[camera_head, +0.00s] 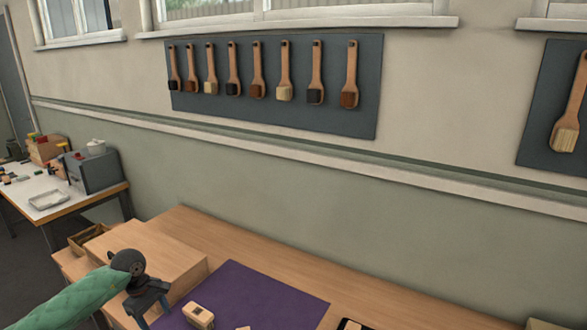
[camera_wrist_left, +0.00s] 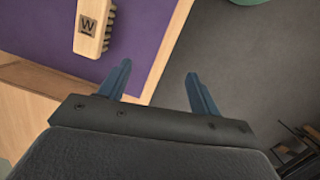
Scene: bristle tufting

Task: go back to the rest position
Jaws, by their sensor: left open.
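My left gripper (camera_head: 150,302) comes in from the lower left of the head view, in a green sleeve, beside the left edge of the purple mat. In the left wrist view its two blue fingers (camera_wrist_left: 158,88) are apart with nothing between them. A wooden brush block (camera_wrist_left: 93,28) marked W, with bristles along one side, lies on the purple mat (camera_wrist_left: 150,14), apart from the fingers. A wooden block (camera_head: 199,315) also lies on the mat in the head view. My right gripper is in neither view.
The wooden bench (camera_head: 375,297) runs along the wall, with a raised wooden box (camera_head: 160,250) at its left end. A dark-edged tray (camera_head: 353,325) is cut off at the bottom. Brushes hang on a wall board (camera_head: 270,115). A side table (camera_head: 90,198) stands at far left.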

